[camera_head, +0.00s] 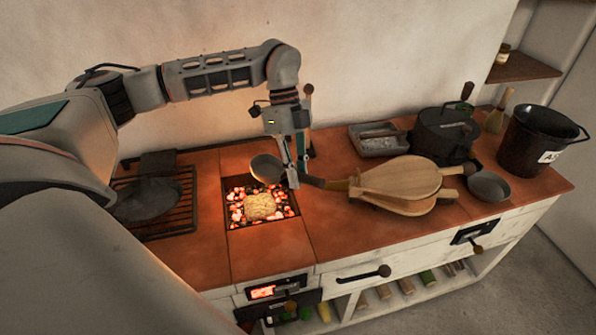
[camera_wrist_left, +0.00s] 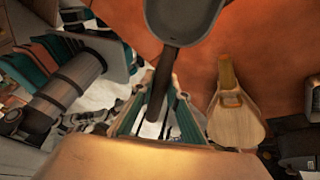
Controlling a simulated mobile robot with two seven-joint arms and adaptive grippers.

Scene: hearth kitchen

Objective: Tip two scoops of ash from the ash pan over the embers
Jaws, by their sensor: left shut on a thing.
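My left gripper (camera_head: 292,180) is shut on the dark handle of a small scoop, just behind the fire pit. The scoop's round grey bowl (camera_head: 266,168) hangs over the back edge of the embers (camera_head: 236,212). In the left wrist view the scoop (camera_wrist_left: 180,20) extends from between my fingers (camera_wrist_left: 160,95); I cannot tell whether it holds ash. The embers glow red in a square pit, with a pale yellowish lump (camera_head: 260,206) in the middle. A grey rectangular pan (camera_head: 380,140), seemingly the ash pan, sits at the back with grey matter in it. My right gripper is out of view.
Wooden bellows (camera_head: 400,178) lie right of the pit, their nozzle near my gripper; they also show in the wrist view (camera_wrist_left: 235,118). A black pot (camera_head: 444,135), small bowl (camera_head: 489,186) and labelled bucket (camera_head: 535,140) stand farther right. A grill (camera_head: 178,220) is left.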

